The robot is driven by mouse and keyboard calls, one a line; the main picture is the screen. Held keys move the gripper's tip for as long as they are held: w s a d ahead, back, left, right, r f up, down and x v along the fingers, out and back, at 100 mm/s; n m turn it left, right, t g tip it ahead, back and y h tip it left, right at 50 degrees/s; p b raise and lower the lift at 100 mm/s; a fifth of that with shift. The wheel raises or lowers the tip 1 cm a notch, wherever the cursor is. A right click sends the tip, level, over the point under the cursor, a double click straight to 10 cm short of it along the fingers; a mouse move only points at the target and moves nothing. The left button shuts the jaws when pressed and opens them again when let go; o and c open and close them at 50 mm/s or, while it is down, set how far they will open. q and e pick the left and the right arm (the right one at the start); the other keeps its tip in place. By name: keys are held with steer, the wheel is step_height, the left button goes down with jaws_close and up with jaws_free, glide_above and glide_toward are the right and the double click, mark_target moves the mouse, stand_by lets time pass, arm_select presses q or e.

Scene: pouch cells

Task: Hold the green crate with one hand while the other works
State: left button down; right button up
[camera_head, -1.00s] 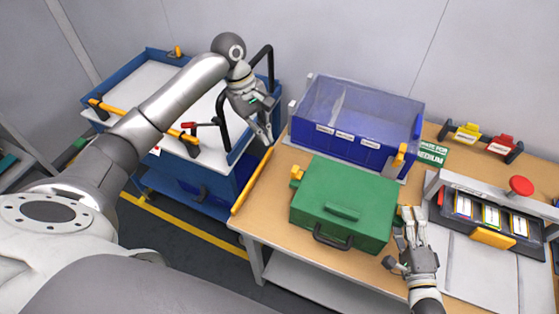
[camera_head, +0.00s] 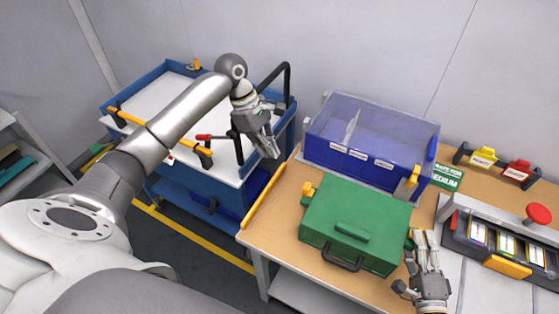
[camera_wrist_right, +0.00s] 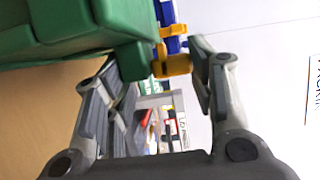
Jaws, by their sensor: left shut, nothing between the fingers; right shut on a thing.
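The green crate (camera_head: 375,215) sits on the wooden table with its lid closed and its dark handle towards me. My right gripper (camera_head: 421,240) is at the crate's right side. The exact contact is partly hidden. My left gripper (camera_head: 270,150) is shut and empty, in the air between the blue cart and the table, apart from the crate.
A blue bin (camera_head: 350,165) with a clear cover stands behind the crate. The blue cart (camera_head: 165,90) is on the left. At the right are a fixture (camera_head: 480,245) with a red button (camera_head: 539,213) and yellow and red clamps. Bare table (camera_head: 265,235) shows left of the crate.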

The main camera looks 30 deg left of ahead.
arm_select(q)
steer(key=d+f, duration=0.7)
steer(key=f, duration=0.1)
steer(key=shift+w+d, duration=0.15)
steer(key=shift+w, duration=0.1)
steer(key=shift+f, duration=0.1)
steer(key=shift+d, duration=1.15)
steer(key=a+r, duration=0.8)
steer(key=r, duration=0.1)
steer(key=shift+s+r, duration=0.15)
steer(key=shift+s, duration=0.05)
